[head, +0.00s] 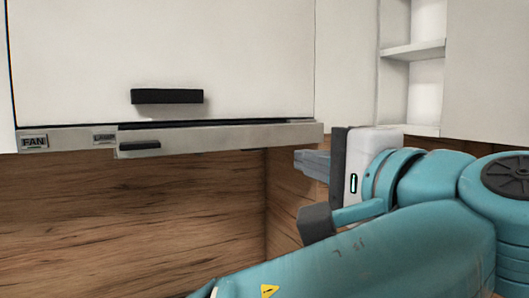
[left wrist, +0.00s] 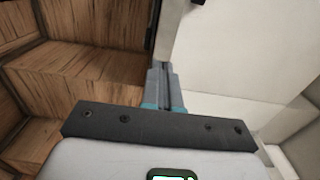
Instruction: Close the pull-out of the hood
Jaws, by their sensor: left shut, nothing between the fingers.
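The hood's pull-out (head: 225,137) is a long grey metal strip under the white cabinet front, with a small black handle (head: 139,146) near its left end. It juts out from under the cabinet, and a dark gap runs along its top edge. My left gripper (head: 298,161) is just below the strip's right end, its grey fingers pointing left. The fingers are shut and empty, and also show together in the left wrist view (left wrist: 158,72). I cannot tell whether they touch the pull-out. My right gripper is not in view.
The white cabinet door (head: 165,50) above has a black bar handle (head: 167,96). FAN (head: 34,142) and LAMP (head: 104,138) labels sit on the fixed grey strip at left. A wooden splashback (head: 130,215) lies behind and below. Open white shelves (head: 412,50) are at right.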

